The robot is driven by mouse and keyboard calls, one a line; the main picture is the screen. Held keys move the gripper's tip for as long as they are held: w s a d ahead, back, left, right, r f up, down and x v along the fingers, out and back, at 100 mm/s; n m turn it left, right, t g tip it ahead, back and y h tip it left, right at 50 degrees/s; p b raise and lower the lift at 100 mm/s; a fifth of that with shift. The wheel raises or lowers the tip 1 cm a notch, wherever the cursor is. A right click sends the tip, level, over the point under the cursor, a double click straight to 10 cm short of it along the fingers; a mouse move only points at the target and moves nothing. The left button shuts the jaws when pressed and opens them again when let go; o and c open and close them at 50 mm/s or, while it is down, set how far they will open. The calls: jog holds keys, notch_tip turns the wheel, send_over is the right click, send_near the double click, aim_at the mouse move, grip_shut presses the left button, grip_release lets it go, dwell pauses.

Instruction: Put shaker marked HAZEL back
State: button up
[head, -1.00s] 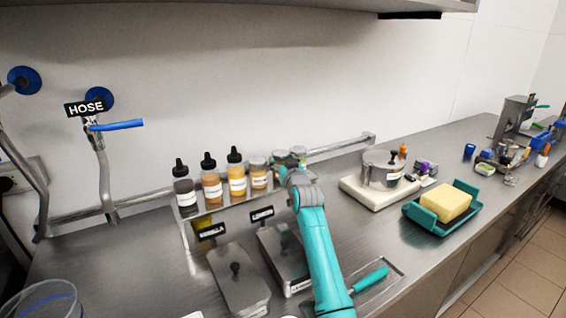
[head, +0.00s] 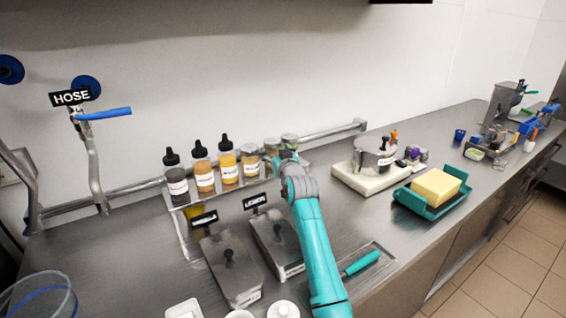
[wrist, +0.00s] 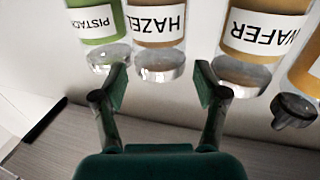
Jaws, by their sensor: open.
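The shaker marked HAZEL (wrist: 158,22) appears at the top centre of the wrist view, with brown contents and a clear lid. It stands in the row between the green shaker marked PISTACH (wrist: 97,20) and the shaker marked WAFER (wrist: 262,35). My gripper (wrist: 160,82) is open, its two fingers spread to either side of the HAZEL lid with nothing clamped between them. In the head view my gripper (head: 285,158) is at the right end of the bottle row. The HAZEL shaker (head: 272,145) is partly hidden there.
Several squeeze bottles (head: 202,172) with black nozzles stand left of the shakers on the rack. Lidded metal tubs lie in front, with signs including LEMON (head: 257,202). A pot (head: 374,150) on a pale base and a butter block (head: 437,187) in a teal tray stand right.

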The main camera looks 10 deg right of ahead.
jog(key=s, duration=1)
jog(key=shift+d, duration=0.25)
